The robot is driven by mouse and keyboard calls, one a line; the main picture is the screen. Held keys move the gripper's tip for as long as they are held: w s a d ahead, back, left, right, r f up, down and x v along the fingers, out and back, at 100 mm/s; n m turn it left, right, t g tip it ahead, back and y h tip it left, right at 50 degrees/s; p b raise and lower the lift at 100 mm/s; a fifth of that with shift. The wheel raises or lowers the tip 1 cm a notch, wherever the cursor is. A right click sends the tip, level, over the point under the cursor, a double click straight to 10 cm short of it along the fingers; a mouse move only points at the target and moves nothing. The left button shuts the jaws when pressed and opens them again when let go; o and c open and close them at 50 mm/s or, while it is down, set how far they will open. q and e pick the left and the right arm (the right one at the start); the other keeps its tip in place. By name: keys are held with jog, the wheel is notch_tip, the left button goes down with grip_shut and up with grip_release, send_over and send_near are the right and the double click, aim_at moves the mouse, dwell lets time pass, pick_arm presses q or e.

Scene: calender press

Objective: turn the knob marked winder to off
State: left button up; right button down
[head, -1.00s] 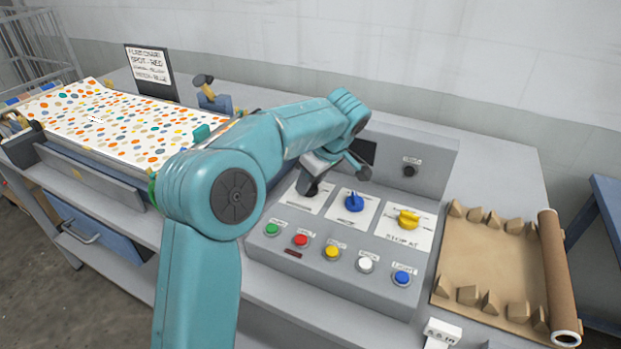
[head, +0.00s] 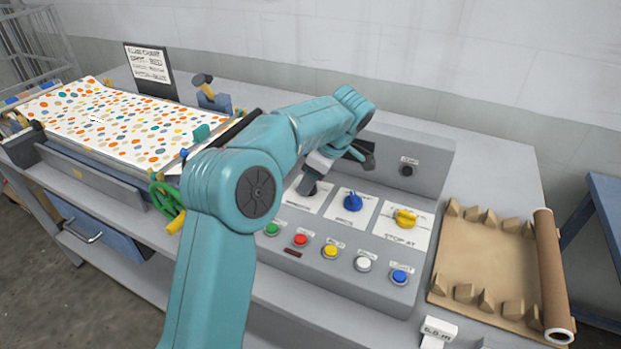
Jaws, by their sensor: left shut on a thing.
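The sloped control panel (head: 345,255) carries three knobs on white plates. The left plate (head: 293,200) has a dark knob, mostly hidden by my left gripper (head: 311,184). The gripper reaches down at this plate and is shut on the dark knob. The middle plate has a blue knob (head: 353,202) and the right plate a yellow knob (head: 405,218). My right gripper is not in view.
A row of green, red, yellow, white and blue buttons (head: 330,251) runs below the knobs. Another dark knob (head: 408,169) sits on the upright back panel. Spotted sheet (head: 110,120) and a green handwheel (head: 165,198) are left. Brown paper with a roll (head: 551,270) lies right.

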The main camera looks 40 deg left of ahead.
pick_arm(q)
jog(key=shift+r, duration=0.1)
jog(key=o, duration=1.1)
jog(key=p+v, duration=0.5)
jog(key=v, duration=1.1)
jog(key=shift+d+r, duration=0.15)
jog(key=shift+d, duration=0.05)
